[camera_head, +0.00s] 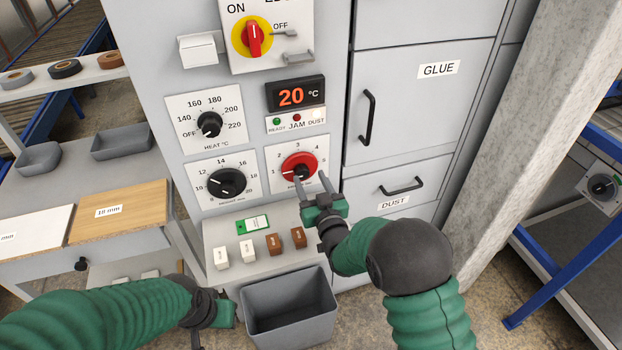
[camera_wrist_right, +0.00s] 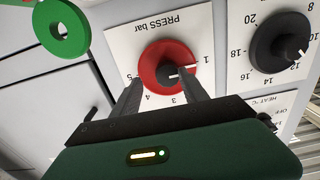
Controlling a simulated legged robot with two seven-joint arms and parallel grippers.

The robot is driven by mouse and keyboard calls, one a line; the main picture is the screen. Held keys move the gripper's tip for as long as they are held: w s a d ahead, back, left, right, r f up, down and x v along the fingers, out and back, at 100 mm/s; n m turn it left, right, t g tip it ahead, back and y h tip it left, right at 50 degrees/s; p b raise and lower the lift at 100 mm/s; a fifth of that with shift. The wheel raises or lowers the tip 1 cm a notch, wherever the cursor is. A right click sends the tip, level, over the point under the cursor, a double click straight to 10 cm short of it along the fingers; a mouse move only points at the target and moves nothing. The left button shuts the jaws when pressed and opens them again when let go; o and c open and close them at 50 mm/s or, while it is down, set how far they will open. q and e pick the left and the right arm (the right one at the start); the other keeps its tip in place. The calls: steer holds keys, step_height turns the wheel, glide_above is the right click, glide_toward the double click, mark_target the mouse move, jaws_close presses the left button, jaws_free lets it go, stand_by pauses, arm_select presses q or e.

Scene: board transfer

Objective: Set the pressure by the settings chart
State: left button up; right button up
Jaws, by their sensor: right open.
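The red pressure knob (camera_head: 299,166) sits on a white dial plate marked 1 to 5. It also shows in the right wrist view (camera_wrist_right: 152,62), labelled PRESS bar, with its white mark pointing close to 1. My right gripper (camera_head: 311,180) is open just in front of the knob's lower side. In the right wrist view its fingers (camera_wrist_right: 161,84) overlap the knob's edge; I cannot tell whether they touch it. My left gripper (camera_head: 222,314) is low at the bottom, its jaws unclear. I cannot make out a settings chart.
A black knob (camera_head: 227,183) is left of the red one, and a heat knob (camera_head: 209,124) is above it. A display (camera_head: 294,95) reads 20 °C. A grey bin (camera_head: 290,308) stands below.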

mark_target(301, 179)
steer(key=shift+w+a+r, duration=0.1)
steer(key=shift+a+r, duration=0.15)
steer(key=shift+a, duration=0.35)
steer(key=shift+a+r, duration=0.2)
steer(key=shift+a, duration=0.35)
steer(key=shift+w+a+f, duration=0.25)
steer(key=shift+w+f, duration=0.4)
steer(key=shift+w, duration=0.1)
steer(key=shift+d, duration=0.25)
steer(key=shift+c, duration=1.2)
steer(key=shift+s+d+r, duration=0.3)
steer(key=shift+d, duration=0.25)
steer(key=c, duration=1)
arm_select(q)
steer(key=shift+s+a+f, duration=0.1)
steer(key=shift+a+f, duration=0.1)
steer(key=shift+a, duration=0.55)
arm_select(e)
steer(key=shift+a, duration=0.25)
jaws_close()
steer(key=shift+f, duration=0.1)
